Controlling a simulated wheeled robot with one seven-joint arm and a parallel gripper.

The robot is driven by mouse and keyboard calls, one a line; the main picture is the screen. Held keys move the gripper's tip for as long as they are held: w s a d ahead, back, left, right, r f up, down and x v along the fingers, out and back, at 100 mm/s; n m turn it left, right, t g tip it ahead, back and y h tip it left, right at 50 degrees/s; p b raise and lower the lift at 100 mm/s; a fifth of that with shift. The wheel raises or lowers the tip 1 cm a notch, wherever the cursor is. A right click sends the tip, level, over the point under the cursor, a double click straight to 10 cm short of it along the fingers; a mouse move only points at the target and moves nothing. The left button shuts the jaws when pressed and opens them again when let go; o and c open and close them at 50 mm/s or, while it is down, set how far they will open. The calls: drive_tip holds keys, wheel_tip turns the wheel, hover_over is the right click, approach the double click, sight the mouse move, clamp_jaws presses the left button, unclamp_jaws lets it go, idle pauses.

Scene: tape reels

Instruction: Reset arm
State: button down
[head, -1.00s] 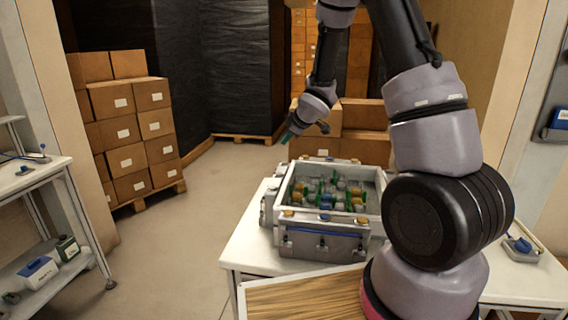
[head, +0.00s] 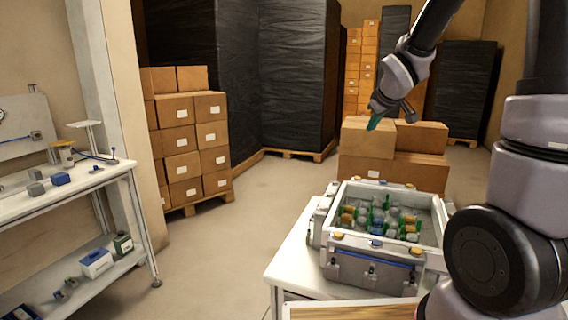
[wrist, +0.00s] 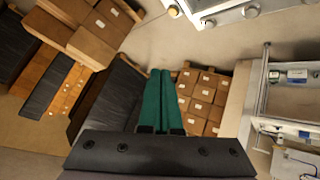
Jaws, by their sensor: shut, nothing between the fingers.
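My gripper (head: 374,122) hangs from my raised arm in the head view, above and behind the grey crate (head: 372,268). Its green fingers point down and to the left, with cardboard boxes behind them. In the wrist view the two green fingers (wrist: 160,98) lie side by side, shut, with nothing between them. The crate is open and holds several small reels (head: 376,222) in yellow, green, grey and blue. The gripper is apart from the crate and the reels.
A white table (head: 290,262) bears the crate. A workbench (head: 80,185) with small tools stands at the left. Stacked cardboard boxes (head: 190,150) and black-wrapped pallets (head: 292,75) stand behind. The floor (head: 235,235) between workbench and table is clear.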

drive_tip(key=s+r+m, duration=0.3)
drive_tip(key=s, duration=0.6)
drive_tip(key=s+a+r+m+g+y, duration=0.1)
drive_tip(key=s+r+m, duration=0.2)
drive_tip(key=s, duration=0.5)
drive_tip(key=s+a+r+m+y, duration=0.1)
drive_tip(key=s+r+m, duration=0.2)
drive_tip(key=s, duration=0.6)
drive_tip(key=shift+s+r+m+g, duration=0.3)
drive_tip(key=shift+r+g, duration=0.05)
drive_tip(key=shift+g, duration=0.05)
